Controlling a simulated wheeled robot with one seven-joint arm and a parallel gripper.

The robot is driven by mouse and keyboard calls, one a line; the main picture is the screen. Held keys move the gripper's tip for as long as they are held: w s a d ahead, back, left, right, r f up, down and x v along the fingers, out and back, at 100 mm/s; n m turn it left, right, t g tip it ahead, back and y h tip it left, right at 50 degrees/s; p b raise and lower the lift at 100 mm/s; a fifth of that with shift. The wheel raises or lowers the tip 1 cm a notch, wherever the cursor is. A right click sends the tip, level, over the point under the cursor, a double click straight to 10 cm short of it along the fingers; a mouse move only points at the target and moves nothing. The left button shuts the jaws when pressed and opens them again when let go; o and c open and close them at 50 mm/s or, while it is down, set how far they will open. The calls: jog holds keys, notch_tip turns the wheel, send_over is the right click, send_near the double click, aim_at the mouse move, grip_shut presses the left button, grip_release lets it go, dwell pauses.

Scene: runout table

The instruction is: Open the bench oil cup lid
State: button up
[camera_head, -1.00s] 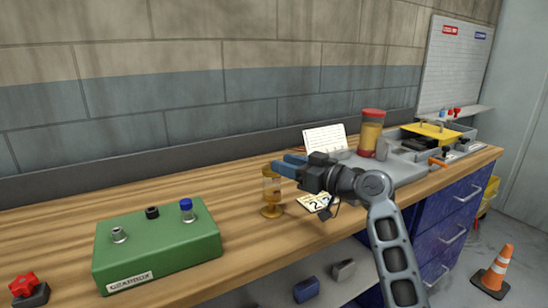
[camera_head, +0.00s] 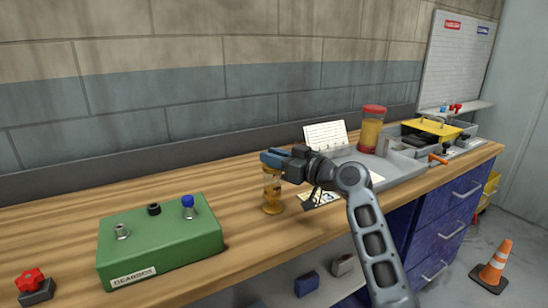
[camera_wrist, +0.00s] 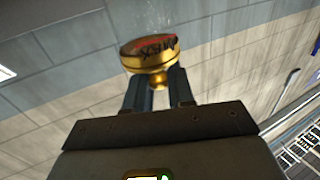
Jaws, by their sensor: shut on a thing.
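The bench oil cup (camera_head: 272,194) stands upright on the wooden bench, an amber glass body on a brass foot. My gripper (camera_head: 270,157) is at the top of the cup, its blue fingers hiding the lid in the head view. In the wrist view a round brass lid (camera_wrist: 135,63) with a small knob shows beyond the fingers, with dark lettering and a red mark above its rim. My gripper (camera_wrist: 159,88) is shut on the knob of the lid there. I cannot tell whether the lid is apart from the glass.
A green gearbox (camera_head: 160,242) with several fittings stands to the left, a red knob (camera_head: 30,280) beyond it. A grey tray (camera_head: 395,172) and a red-capped jar (camera_head: 371,130) are at the right. Small cards lie beside the cup. Bench between gearbox and cup is clear.

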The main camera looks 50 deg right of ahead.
grip_shut()
jog(key=shift+r+p, duration=0.15)
jog(key=shift+p, duration=0.2)
